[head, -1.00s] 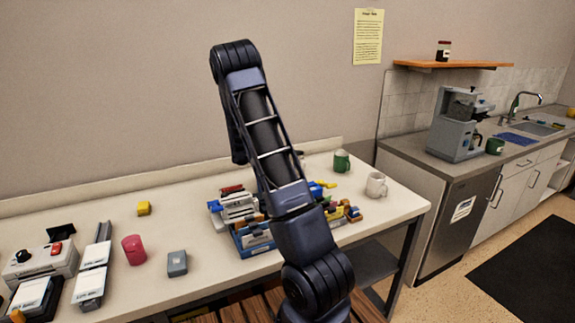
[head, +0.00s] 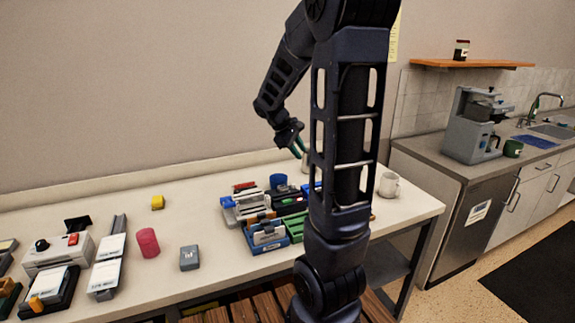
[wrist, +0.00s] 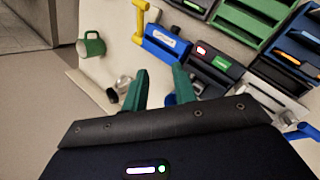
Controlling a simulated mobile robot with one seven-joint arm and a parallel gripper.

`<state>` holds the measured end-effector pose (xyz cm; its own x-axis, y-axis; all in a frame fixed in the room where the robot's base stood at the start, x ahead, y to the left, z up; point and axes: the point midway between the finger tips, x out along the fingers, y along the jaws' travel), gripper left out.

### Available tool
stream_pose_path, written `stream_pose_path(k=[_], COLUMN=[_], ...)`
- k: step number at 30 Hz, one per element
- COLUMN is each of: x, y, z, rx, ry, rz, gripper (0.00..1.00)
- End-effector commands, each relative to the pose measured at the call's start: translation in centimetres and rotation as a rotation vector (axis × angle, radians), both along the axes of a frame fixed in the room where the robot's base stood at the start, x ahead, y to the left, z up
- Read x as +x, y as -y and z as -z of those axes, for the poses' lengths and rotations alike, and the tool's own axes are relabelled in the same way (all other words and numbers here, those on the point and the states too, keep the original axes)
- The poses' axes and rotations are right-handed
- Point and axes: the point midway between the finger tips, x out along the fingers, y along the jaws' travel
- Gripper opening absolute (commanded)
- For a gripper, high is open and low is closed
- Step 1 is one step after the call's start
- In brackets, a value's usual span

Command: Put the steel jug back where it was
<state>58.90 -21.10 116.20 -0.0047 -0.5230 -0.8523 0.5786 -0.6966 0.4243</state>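A small shiny grey thing (wrist: 122,86), perhaps the steel jug, shows in the wrist view just left of my left finger. It is small and its shape is unclear. A grey shape (head: 305,166) also shows at the back of the table in the head view, below my fingers and partly hidden by my arm. My gripper (wrist: 161,88) is open, its two green fingers apart with nothing between them. In the head view my gripper (head: 298,146) is above the back edge of the table, pointing down and right.
A green mug (wrist: 92,46) and a blue item (wrist: 165,42) lie beyond my fingers. Trays of several small items (head: 262,236) fill the table's middle. A white mug (head: 389,185) stands right. The back left is mostly clear.

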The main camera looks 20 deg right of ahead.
Motion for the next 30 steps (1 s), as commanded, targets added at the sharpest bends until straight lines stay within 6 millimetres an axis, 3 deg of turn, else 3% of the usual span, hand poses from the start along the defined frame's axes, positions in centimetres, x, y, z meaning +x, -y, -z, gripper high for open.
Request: stream_pose_path(k=[9, 21, 30], x=[-7.4, -16.0, -20.3], y=[-4.1, -9.5, -12.6], z=[-3.5, -5.8, -6.2], rx=[0.212, 0.474, 0.621], ry=[0.205, 0.429, 0.537], rz=[0.171, 0.367, 0.469], gripper=[0.28, 0.28, 0.28])
